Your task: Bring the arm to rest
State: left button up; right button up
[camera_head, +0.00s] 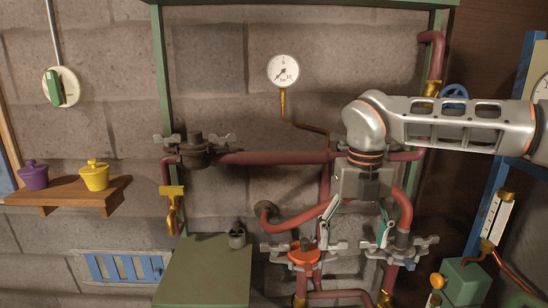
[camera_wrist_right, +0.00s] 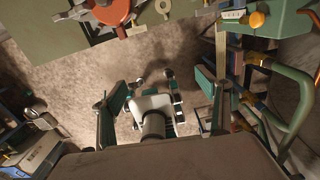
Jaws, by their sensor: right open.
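My right arm (camera_head: 455,122) reaches in from the right in the head view, held out in front of the pipework. Its right gripper (camera_head: 356,238) points down with its two fingers spread, and nothing shows between them. In the right wrist view the same gripper (camera_wrist_right: 158,100) has its fingers well apart, with floor visible between and beyond them. The arm and gripper hide part of the pipes behind.
An orange-red valve part (camera_head: 304,256) and grey clamp handles (camera_head: 404,242) are close to the gripper. A gauge (camera_head: 283,71) hangs on the wall. A green cabinet (camera_head: 205,272) stands lower left, a shelf (camera_head: 65,190) with two pots far left. A blue frame (camera_head: 486,205) stands right.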

jog(key=s+a+f+n+g+y, duration=0.25)
jog(key=s+a+f, duration=0.3)
jog(key=a, duration=0.45)
jog(key=s+a+f+n+g+y, duration=0.15)
jog(key=s+a+f+y, duration=0.25)
jog(key=s+a, duration=0.4)
jog(key=s+a+r+m+g+y, duration=0.1)
jog(key=s+a+r+m+y, duration=0.1)
jog(key=a+r+y, duration=0.35)
jog(key=s+a+r+m+y, duration=0.2)
jog(key=a+m+y, duration=0.1)
jog(key=a+y, duration=0.5)
jog(key=w+d+f+m+t+y, duration=0.2)
jog(key=w+d+m+t, duration=0.4)
jog(key=m+t, duration=0.65)
jog(key=w+d+f+m+t+h, duration=0.5)
jog(key=d+f+m+t+h, duration=0.4)
jog(key=f, duration=0.4)
jog(key=s+d+f+m+g+h, duration=0.1)
jog(key=s+d+f+m+h, duration=0.2)
jog(key=s+d+f, duration=0.2)
jog(key=s+d+f+m+g+h, duration=0.2)
jog(key=s+d+f, duration=0.3)
jog(key=d+f, duration=0.3)
jog(key=s+d+f+m+g+h, duration=0.2)
jog(key=s+d+f+m+h, duration=0.2)
jog(key=f, duration=0.9)
jog(key=shift+s+d+h, duration=0.6)
jog(key=shift+d, duration=0.6)
